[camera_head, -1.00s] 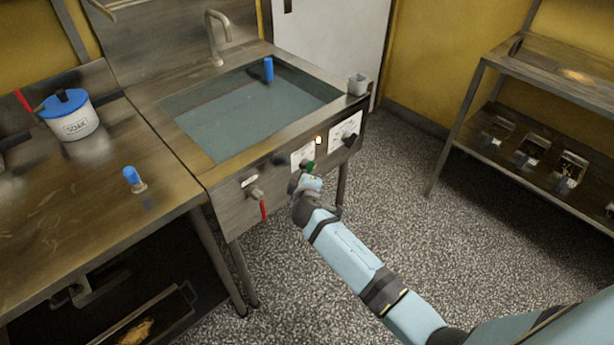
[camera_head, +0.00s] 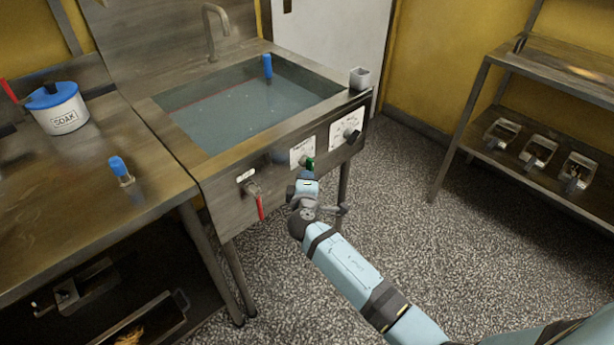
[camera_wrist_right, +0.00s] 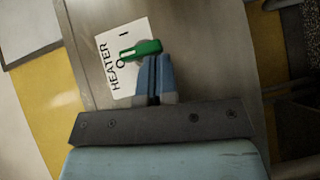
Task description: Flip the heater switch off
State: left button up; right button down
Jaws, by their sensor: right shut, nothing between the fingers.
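The green heater switch (camera_head: 308,162) is on the front panel of the sink unit. In the right wrist view, the switch handle (camera_wrist_right: 141,50) lies over a white label (camera_wrist_right: 116,72) reading HEATER, with an O and an I. The handle's free end points close to the O. My right gripper (camera_head: 306,175) is shut and empty, just in front of the switch. In the right wrist view, its blue fingertips (camera_wrist_right: 154,60) are at the handle; I cannot tell whether they touch it. My left gripper is not in view.
A red-handled valve (camera_head: 260,205) sticks out left of the switch, and a black knob (camera_head: 352,134) sits to its right. The sink (camera_head: 240,112) holds liquid and a blue-topped item (camera_head: 267,66). A SOAK pot (camera_head: 58,108) stands on the left counter. The floor in front is clear.

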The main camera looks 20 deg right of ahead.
jog(key=shift+d+f+b, duration=0.1)
jog(key=shift+f+b, duration=0.25)
jog(key=shift+b, duration=0.55)
dwell(0.3)
